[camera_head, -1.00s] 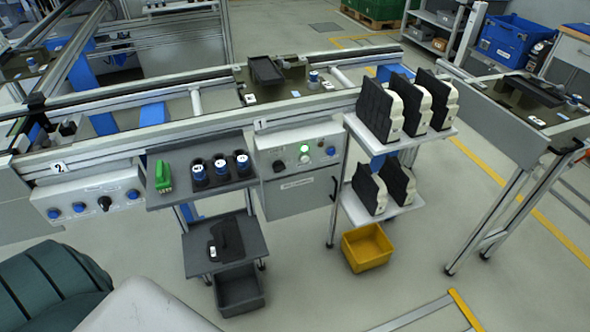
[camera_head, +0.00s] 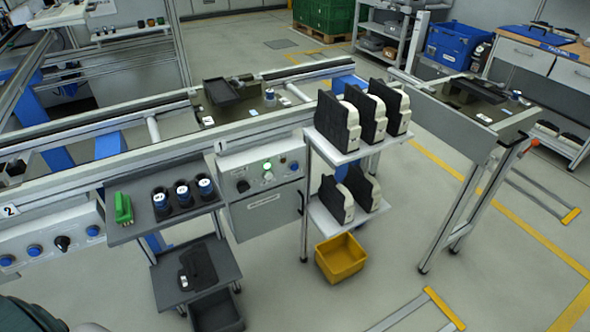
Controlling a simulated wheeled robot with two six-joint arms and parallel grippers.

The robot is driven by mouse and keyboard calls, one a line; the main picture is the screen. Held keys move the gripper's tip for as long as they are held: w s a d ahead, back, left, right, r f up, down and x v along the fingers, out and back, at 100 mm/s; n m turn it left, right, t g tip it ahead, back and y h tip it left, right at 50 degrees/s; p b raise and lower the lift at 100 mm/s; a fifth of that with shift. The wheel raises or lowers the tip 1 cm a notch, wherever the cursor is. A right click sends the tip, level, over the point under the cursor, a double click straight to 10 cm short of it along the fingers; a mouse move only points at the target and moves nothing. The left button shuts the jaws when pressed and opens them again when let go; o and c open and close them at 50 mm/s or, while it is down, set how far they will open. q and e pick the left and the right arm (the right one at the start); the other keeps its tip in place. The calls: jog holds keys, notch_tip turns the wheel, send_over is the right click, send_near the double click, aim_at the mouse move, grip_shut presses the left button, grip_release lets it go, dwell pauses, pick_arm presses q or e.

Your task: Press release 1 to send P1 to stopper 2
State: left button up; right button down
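Control box 1 (camera_head: 262,200) hangs on the conveyor's front under a label "1". It has a black knob (camera_head: 242,186), a green-lit button (camera_head: 267,165) with a pale round control below it, and small controls on its right. A dark pallet (camera_head: 262,105) carrying a black tray sits on the conveyor behind the box. Another pallet (camera_head: 484,98) is on the right section. No P1 lettering is readable. Control box 2 (camera_head: 50,243), labelled "2", has blue buttons and a black knob at the left. Neither gripper is in view.
A grey shelf cart (camera_head: 150,228) with a green part and blue-topped pieces stands before the conveyor. A white rack (camera_head: 345,155) of black-and-white parts and a yellow bin (camera_head: 341,257) stand right of box 1.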

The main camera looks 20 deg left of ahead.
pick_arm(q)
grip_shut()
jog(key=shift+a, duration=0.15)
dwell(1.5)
